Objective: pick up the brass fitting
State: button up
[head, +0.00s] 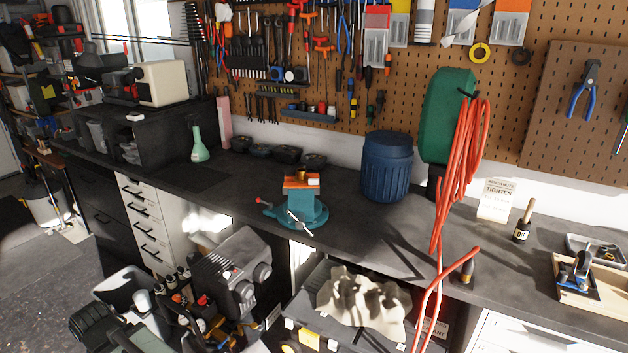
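A small brass-coloured piece (301,174), which looks like the brass fitting, is at the top of the teal vise (299,206), by its orange jaws. It is small here, and I cannot tell whether the jaws clamp it or it only rests on them. The vise stands near the front edge of the dark workbench (350,222). I cannot make out my gripper in this view.
A blue barrel (387,166) stands right of the vise. An orange hose (452,190) hangs over the bench edge farther right. Black bowls (287,154) sit behind the vise. A grey machine (238,270) and an open tool case (320,280) are below in front. Bench around the vise is mostly clear.

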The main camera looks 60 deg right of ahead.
aim_at(301, 178)
jog(key=z, duration=0.15)
jog(key=i, duration=1)
jog(key=u, duration=0.1)
